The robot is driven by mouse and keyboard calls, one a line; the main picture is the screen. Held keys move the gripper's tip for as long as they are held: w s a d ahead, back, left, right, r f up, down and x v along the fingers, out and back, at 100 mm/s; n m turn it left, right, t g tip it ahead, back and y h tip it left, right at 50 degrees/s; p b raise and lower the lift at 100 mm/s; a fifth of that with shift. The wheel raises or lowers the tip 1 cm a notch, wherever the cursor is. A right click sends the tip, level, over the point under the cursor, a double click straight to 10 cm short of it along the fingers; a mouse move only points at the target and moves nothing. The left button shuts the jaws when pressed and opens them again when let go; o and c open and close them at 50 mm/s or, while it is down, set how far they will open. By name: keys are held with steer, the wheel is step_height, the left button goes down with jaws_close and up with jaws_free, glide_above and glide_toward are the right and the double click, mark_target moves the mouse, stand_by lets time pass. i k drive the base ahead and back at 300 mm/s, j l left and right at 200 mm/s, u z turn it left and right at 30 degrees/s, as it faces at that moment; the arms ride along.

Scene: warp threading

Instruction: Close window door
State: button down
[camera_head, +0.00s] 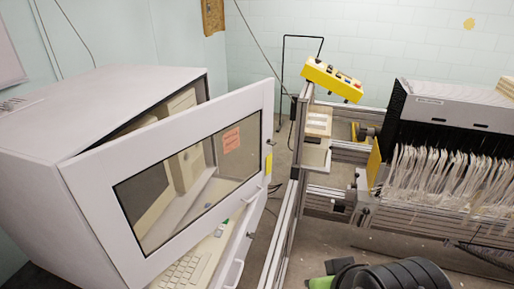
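The window door (95,180) is a white framed panel with a large glass pane on the front of a light grey cabinet (35,130). It stands ajar. Its left side meets the cabinet, and its right side stands out from the cabinet's right edge, with an open gap along the top. An orange label (231,139) shows on the pane, and a yellow piece (269,164) sits on the right edge. I cannot make out gripper fingers anywhere. A dark ribbed part with a green piece at the bottom edge, right of the door, may be mine.
A beige monitor shows inside the cabinet. A keyboard (184,271) lies below the door, and drawer-like handles are at its lower right. A metal-framed machine (287,222) with a yellow control box (332,80) and many white threads (440,178) stands to the right.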

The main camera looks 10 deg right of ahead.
mark_target(92, 177)
steer(key=i+l+u, duration=0.15)
steer(key=l+u, duration=0.25)
steer(key=i+l+u, duration=0.15)
steer(key=u, duration=0.2)
steer(key=l+u, duration=0.75)
steer(key=i+l+u, duration=0.1)
steer(key=l+u, duration=0.15)
steer(key=i+l+u, duration=0.1)
steer(key=l+u, duration=0.15)
